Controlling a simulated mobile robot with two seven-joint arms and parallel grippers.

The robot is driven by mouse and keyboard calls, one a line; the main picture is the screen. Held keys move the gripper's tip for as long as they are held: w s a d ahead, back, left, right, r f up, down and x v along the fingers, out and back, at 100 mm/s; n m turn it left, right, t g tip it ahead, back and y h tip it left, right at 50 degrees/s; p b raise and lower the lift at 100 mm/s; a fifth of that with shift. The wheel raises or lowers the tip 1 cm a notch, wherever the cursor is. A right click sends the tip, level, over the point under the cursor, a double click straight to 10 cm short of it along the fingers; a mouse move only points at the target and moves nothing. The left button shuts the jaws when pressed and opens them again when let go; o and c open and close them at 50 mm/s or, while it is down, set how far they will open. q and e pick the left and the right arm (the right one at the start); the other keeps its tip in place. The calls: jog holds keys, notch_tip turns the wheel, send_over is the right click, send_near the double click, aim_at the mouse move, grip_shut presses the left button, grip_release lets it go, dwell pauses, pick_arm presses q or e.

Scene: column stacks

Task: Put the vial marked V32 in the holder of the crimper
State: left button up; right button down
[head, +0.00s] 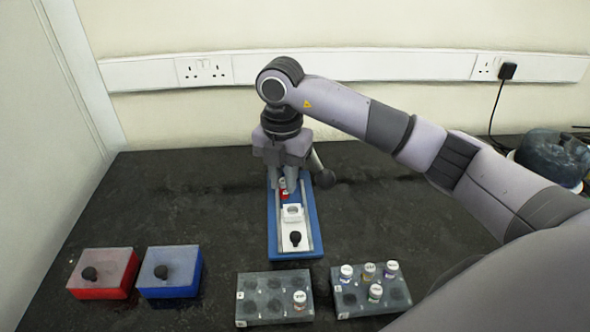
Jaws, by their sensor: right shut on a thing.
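My right gripper (283,187) points down over the rear part of the crimper. It is shut on a small red and white vial (283,189), mostly hidden between the fingers; its marking cannot be read. The crimper has a blue base (314,235), a pale track and a white sliding holder (292,212) with a round opening, in front of the gripper. The holder looks empty. A black knob (295,239) stands at the front of the slide. The vial is behind the holder, apart from it. My left gripper is not in view.
A grey rack (262,312) with one vial (299,298) stands in front. Another rack (344,307) to its right holds several vials. A red box (100,290) and a blue box (172,290) with black knobs stand left. The bench between boxes and crimper is clear.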

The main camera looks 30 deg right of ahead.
jog(key=m, duration=0.2)
jog(key=d+m, duration=0.1)
jog(key=m, duration=0.1)
jog(key=shift+w+m+p, duration=0.1)
jog(key=shift+m+p, duration=0.2)
jog(key=shift+p, duration=0.1)
jog(key=shift+d+f+m+b, duration=0.25)
jog(key=shift+f+m+b, duration=0.45)
jog(key=shift+f+m, duration=0.5)
jog(key=shift+d+f+m+b, duration=0.2)
jog(key=shift+f+m+b, duration=0.5)
jog(key=shift+f+m, duration=0.5)
jog(key=shift+r, duration=0.2)
jog(key=shift+p, duration=0.35)
jog(key=shift+f, duration=0.7)
jog(key=shift+f+b, duration=0.25)
jog(key=shift+b, duration=0.05)
